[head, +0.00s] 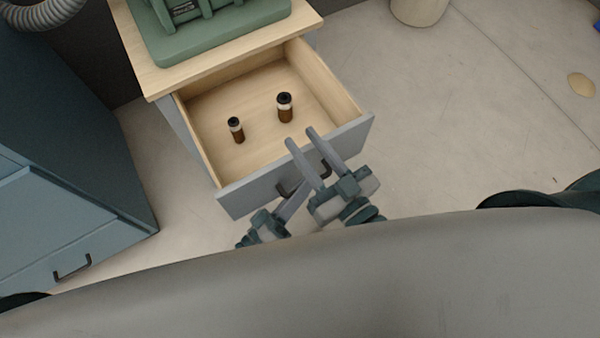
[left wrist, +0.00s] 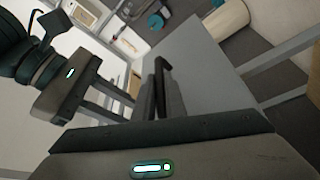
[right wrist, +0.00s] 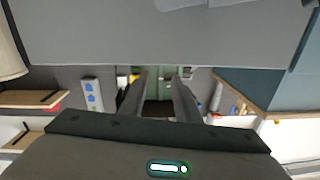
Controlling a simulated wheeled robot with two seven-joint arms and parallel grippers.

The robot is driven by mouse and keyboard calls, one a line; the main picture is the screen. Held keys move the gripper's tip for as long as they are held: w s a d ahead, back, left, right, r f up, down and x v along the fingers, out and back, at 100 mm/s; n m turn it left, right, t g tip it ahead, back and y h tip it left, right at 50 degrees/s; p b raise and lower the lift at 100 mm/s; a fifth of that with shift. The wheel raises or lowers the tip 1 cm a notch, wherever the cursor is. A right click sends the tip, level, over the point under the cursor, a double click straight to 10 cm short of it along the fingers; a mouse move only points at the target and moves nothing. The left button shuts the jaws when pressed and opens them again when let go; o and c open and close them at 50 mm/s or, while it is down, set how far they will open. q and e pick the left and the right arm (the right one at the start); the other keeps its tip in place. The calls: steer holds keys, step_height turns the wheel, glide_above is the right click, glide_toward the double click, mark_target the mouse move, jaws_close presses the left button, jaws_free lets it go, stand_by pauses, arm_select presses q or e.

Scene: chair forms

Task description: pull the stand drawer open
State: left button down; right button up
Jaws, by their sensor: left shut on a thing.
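The stand drawer (head: 235,200) is pulled well out of the wooden-topped stand (head: 135,62). Its grey front carries a dark bar handle (head: 283,191), partly hidden by my grippers. My left gripper (head: 294,199) is shut on the handle. In the left wrist view the dark handle (left wrist: 163,76) lies at the fingertips, against the grey drawer front (left wrist: 200,65). My right gripper (head: 300,136) is open and empty, its two fingers apart over the drawer front's top edge. Its fingers also show apart in the right wrist view (right wrist: 160,85).
Two brown bottles with dark caps, one on the left (head: 236,129) and one on the right (head: 284,107), stand in the drawer. A green object (head: 215,38) sits on the stand. A blue cabinet (head: 70,190) is at the left.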

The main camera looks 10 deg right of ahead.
arm_select(q)
steer(key=shift+s+f, duration=0.1)
arm_select(e)
steer(key=shift+f, duration=0.1)
arm_select(q)
steer(key=c, duration=2.1)
jaws_free()
steer(key=shift+a, duration=0.1)
arm_select(e)
steer(key=shift+d+f, duration=0.1)
steer(key=shift+f, duration=0.15)
steer(key=shift+r, duration=0.1)
arm_select(q)
steer(key=v, duration=1.7)
steer(key=shift+s+a+f, duration=0.1)
steer(key=shift+f, duration=0.05)
